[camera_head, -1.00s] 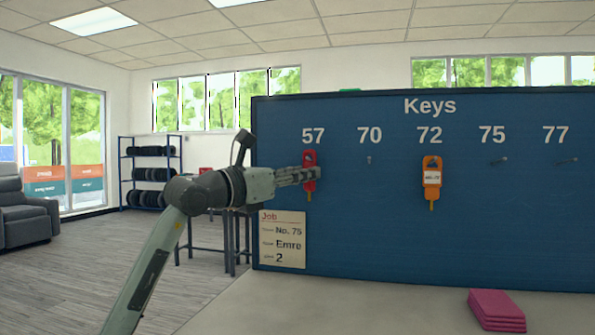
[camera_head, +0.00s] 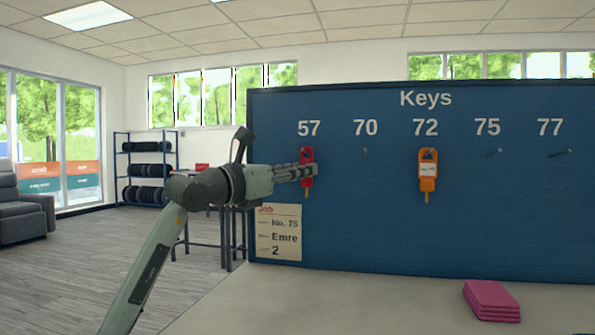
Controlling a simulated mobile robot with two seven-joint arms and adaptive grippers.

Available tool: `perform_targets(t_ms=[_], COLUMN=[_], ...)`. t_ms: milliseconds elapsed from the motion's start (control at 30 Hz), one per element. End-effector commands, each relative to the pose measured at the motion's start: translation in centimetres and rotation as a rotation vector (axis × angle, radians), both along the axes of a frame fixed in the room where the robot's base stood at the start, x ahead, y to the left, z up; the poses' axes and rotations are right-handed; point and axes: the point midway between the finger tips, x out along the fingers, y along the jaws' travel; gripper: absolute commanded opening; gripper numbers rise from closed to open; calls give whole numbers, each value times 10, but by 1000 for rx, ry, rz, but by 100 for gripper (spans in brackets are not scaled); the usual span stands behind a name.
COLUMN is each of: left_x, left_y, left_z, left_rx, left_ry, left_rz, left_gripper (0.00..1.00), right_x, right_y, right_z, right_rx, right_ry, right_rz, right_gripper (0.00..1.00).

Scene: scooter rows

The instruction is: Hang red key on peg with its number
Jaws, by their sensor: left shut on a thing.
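The red key (camera_head: 307,156) is at the blue key board (camera_head: 400,230), just below the number 57. My left gripper (camera_head: 312,173) reaches in from the left and is shut on the red key, covering its middle. The key's shaft shows below the fingers. Any number on its tag is hidden, and I cannot tell whether it is still around the peg under 57. The pegs under 70 (camera_head: 365,152), 75 (camera_head: 494,152) and 77 (camera_head: 560,153) are bare. The job card (camera_head: 278,232) at the board's lower left reads No. 75, Emre, 2. My right gripper is not in view.
An orange key (camera_head: 427,184) with a white label hangs under 72. A stack of pink pads (camera_head: 491,301) lies on the pale counter (camera_head: 370,305) at the front right. A tyre rack (camera_head: 148,170) and a grey armchair (camera_head: 22,210) stand behind at the left.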

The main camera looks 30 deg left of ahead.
Motion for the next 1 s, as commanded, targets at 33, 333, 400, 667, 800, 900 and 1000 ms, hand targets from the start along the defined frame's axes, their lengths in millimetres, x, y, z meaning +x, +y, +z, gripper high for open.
perform_targets(t_ms=[33,333,400,667,800,900,1000], left_x=[0,0,0,-3,-20,-40,-61], left_y=[0,0,0,1,6,12,17], left_z=[0,0,0,-1,-3,-6,-8], left_rx=[0,0,0,1,4,3,3], left_ry=[0,0,0,0,1,2,3], left_rz=[0,0,0,0,1,2,2], left_gripper=[11,54,54,54,54,54,54], right_x=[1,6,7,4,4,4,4], right_y=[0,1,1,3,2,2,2], right_z=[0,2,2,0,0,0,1], right_rx=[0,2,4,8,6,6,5], right_ry=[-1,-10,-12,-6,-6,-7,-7], right_rz=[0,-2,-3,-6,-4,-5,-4], right_gripper=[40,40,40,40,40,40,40])
